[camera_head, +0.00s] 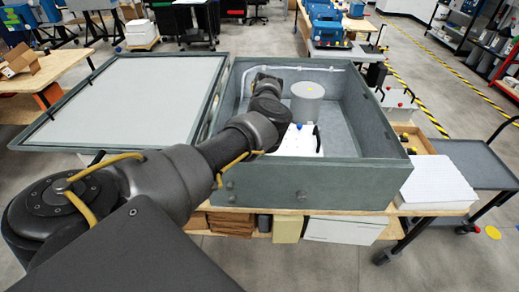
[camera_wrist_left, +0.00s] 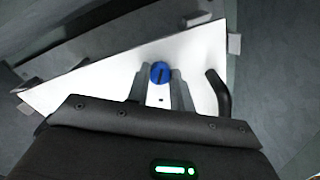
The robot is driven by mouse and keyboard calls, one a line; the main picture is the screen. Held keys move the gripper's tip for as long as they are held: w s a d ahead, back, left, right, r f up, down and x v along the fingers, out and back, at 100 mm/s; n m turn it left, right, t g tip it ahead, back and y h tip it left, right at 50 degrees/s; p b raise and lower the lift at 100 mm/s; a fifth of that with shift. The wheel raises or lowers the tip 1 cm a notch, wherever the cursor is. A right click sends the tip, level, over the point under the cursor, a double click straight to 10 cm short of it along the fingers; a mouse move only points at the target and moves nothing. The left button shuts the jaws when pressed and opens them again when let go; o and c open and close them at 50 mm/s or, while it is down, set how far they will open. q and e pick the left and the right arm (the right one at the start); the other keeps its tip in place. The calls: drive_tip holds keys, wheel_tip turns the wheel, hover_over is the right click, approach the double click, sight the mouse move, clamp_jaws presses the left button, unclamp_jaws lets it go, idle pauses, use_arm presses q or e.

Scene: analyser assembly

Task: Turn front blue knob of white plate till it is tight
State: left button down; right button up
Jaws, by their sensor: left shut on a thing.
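The white plate (camera_head: 301,143) lies inside the grey open box, and a blue knob (camera_head: 299,126) shows on it in the head view. In the left wrist view the white plate (camera_wrist_left: 120,75) fills the middle, and one blue knob (camera_wrist_left: 160,73) with a dark slot sits between the fingers of my left gripper (camera_wrist_left: 159,75). The fingers are closed on the sides of the knob. My left arm reaches into the box from the left, and its fingers are hidden in the head view. A black handle (camera_wrist_left: 218,92) stands on the plate right of the knob. My right gripper is not in view.
The grey box (camera_head: 300,190) has walls on all sides, with its lid (camera_head: 120,95) folded open to the left. A grey cylinder (camera_head: 307,102) stands in the box behind the plate. A white pipe (camera_head: 300,68) runs along the back wall. The box floor to the right is clear.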

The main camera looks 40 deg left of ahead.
use_arm(q)
drive_tip(key=m, duration=0.4)
drive_tip(key=shift+w+a+r, duration=0.15)
drive_tip(key=shift+w+r, duration=0.05)
drive_tip(key=shift+r, duration=0.05)
drive_tip(key=shift+m, duration=2.1)
drive_tip(key=c, duration=1.5)
unclamp_jaws()
drive_tip(key=o, duration=0.3)
drive_tip(key=shift+s+f, duration=0.1)
drive_tip(key=shift+f, duration=0.05)
